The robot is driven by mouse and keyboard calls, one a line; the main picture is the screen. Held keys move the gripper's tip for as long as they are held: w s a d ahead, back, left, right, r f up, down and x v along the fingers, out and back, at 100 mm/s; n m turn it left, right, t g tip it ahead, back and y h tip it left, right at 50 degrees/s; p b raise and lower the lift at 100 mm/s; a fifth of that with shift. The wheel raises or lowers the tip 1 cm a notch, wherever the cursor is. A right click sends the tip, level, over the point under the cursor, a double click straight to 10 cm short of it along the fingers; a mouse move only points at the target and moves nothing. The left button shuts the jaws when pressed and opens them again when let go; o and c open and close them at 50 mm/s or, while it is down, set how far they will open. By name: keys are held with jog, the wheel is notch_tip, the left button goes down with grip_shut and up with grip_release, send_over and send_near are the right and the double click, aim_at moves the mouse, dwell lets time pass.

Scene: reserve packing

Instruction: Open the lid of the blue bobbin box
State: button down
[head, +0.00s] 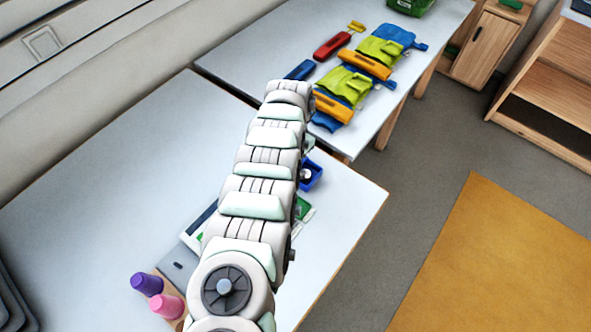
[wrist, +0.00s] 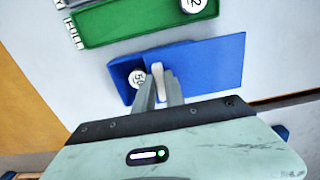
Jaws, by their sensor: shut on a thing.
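The blue bobbin box (wrist: 126,90) lies below the green tray in the wrist view. Its left end is uncovered and shows a white round bobbin (wrist: 136,77) with dark numerals. A flat blue lid (wrist: 215,62) extends to the right. My gripper (wrist: 158,85) is over the box, its fingers shut around a small pale upright piece, which looks like the lid's handle; the fingers hide part of the box. In the head view, the blue box (head: 316,176) shows just right of my arm, which hides my gripper.
A green tray (wrist: 140,22) labelled FULL, holding a white bobbin (wrist: 194,4), lies close beside the box. Purple (head: 147,284) and pink (head: 166,306) spools stand at the near table's front. Colourful pouches (head: 345,85) lie on the far table. The near table's left side is clear.

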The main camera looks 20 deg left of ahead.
jog(key=b, duration=0.1)
jog(key=a+b, duration=0.1)
jog(key=b, duration=0.1)
jog(key=a+f+b, duration=0.1)
jog(key=shift+w+a, duration=0.25)
jog(key=shift+w, duration=0.15)
jog(key=shift+w+a+r+b, duration=0.2)
jog(key=shift+a+b, duration=0.2)
jog(key=shift+b, duration=0.6)
jog(key=shift+a+r, duration=0.15)
jog(key=shift+r, duration=0.1)
jog(key=shift+s, duration=0.1)
jog(key=c, duration=1.4)
grip_release()
jog(key=shift+r, duration=0.15)
